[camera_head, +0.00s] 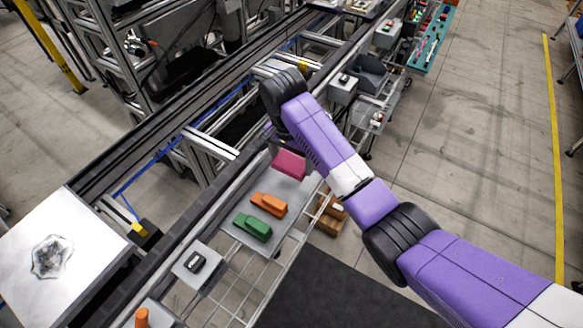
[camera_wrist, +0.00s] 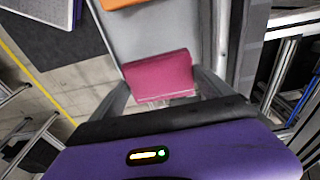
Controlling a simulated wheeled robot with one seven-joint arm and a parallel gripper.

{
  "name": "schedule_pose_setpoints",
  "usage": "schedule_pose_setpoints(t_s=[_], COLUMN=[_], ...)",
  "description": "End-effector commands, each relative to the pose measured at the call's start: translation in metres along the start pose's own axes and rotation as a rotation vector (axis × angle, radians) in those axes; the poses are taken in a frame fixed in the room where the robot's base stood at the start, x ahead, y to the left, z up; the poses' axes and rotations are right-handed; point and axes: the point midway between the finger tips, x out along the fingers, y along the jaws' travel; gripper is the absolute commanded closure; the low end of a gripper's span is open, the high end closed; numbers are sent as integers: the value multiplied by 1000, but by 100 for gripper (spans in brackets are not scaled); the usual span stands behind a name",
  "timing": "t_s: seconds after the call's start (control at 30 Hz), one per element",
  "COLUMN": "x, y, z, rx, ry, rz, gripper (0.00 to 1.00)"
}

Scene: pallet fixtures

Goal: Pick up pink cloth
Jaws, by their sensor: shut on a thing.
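The pink cloth (camera_head: 289,164) shows in the head view at the upper end of a grey tray shelf, just below my gripper. In the wrist view the pink cloth (camera_wrist: 159,76) is a folded block between the two fingers of my gripper (camera_wrist: 160,98). My gripper is shut on it. In the head view the fingers are mostly hidden behind my arm. I cannot tell whether the cloth touches the tray or is just above it.
An orange block-shaped item (camera_head: 269,204) and a green one (camera_head: 253,227) lie on the grey tray (camera_head: 236,236). A conveyor frame runs along the tray's left side. A cardboard box (camera_head: 331,222) stands below right. Open floor lies to the right.

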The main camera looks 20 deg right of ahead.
Motion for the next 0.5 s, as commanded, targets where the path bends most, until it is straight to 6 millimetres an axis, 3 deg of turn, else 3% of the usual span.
schedule_pose_setpoints(t_s=[0.3, 0.5], x=[-80, -111], y=[0, 0], z=[-10, -14], rx=[1, 1], ry=[0, 0], rz=[0, 0], gripper=[49, 49])
